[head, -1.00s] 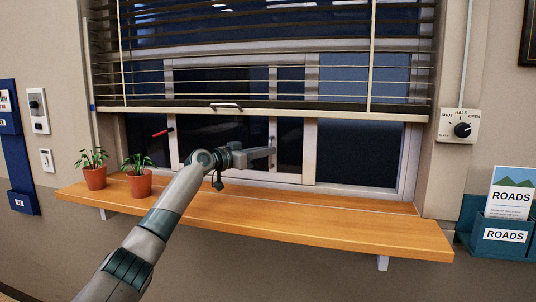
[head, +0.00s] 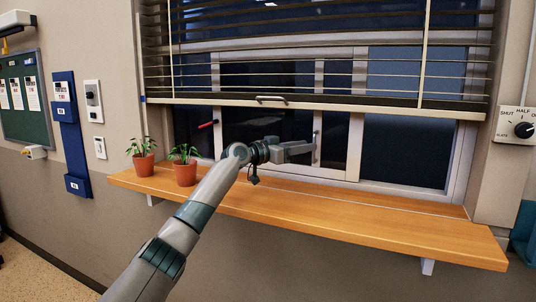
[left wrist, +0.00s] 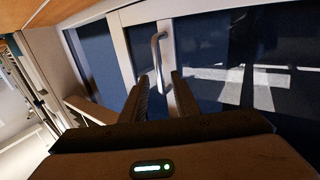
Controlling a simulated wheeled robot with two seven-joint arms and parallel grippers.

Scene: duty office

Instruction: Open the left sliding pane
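The window (head: 338,140) behind the wooden sill has white-framed sliding panes. The left pane (head: 245,125) is dark glass; its upper part shows through blind slats. A slim upright metal handle (head: 316,136) is on the stile to its right. The handle is large in the left wrist view (left wrist: 156,60), fixed on a pale stile. My left gripper (head: 312,149) reaches over the sill to the handle's lower part. In the left wrist view its fingers (left wrist: 161,88) are apart, with the handle's lower end between or just beyond them; contact is unclear. My right gripper is not seen.
A slatted blind (head: 330,75) hangs over the window's upper half, its bottom rail above my gripper. Two potted plants (head: 145,162) (head: 185,172) stand on the sill's left end. The sill (head: 380,222) is clear to the right. A red bar (head: 207,125) shows at the window's left.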

